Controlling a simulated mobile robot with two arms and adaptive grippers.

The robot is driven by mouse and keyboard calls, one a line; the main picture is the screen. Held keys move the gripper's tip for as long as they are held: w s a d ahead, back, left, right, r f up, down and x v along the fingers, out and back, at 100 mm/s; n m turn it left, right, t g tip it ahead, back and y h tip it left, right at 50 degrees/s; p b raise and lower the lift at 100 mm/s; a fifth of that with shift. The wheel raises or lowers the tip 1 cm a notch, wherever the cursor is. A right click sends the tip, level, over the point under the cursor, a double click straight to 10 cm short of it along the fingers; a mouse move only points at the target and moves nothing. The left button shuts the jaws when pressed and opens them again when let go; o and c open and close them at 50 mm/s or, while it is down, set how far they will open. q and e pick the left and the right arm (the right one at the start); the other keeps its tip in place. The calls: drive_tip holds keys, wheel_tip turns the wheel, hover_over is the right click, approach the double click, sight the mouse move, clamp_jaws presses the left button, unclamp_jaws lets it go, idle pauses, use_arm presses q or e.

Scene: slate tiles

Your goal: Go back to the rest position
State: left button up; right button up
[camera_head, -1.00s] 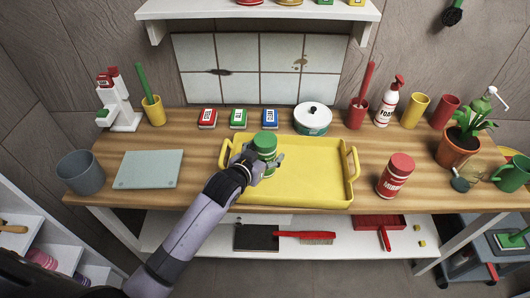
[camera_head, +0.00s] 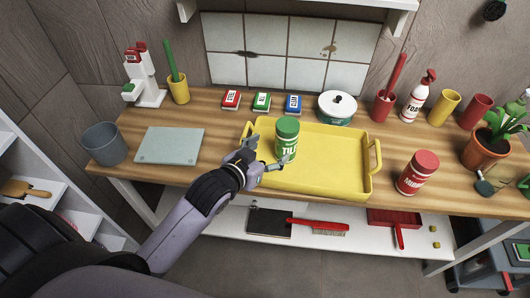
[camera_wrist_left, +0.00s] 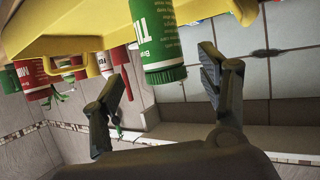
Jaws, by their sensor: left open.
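My left gripper (camera_head: 266,160) is open and empty at the left front part of the yellow tray (camera_head: 330,188). A green can with a green lid (camera_head: 287,140) stands upright in the tray, just beyond my left gripper's fingers. In the left wrist view the green can (camera_wrist_left: 158,45) appears upside down, ahead of the open left gripper (camera_wrist_left: 160,85), with a gap between them. My right gripper is not in view.
A red can (camera_head: 417,173) stands right of the tray. A grey cup (camera_head: 104,144) and a pale board (camera_head: 170,146) are at the left. Three small boxes (camera_head: 262,102) and a white-lidded pot (camera_head: 337,107) stand behind the tray. A shelf (camera_head: 350,232) runs below the counter.

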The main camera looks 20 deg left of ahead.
use_arm(q)
drive_tip(key=shift+s+a+r, duration=0.1)
drive_tip(key=shift+s+r, duration=0.15)
drive_tip(key=shift+s, duration=0.35)
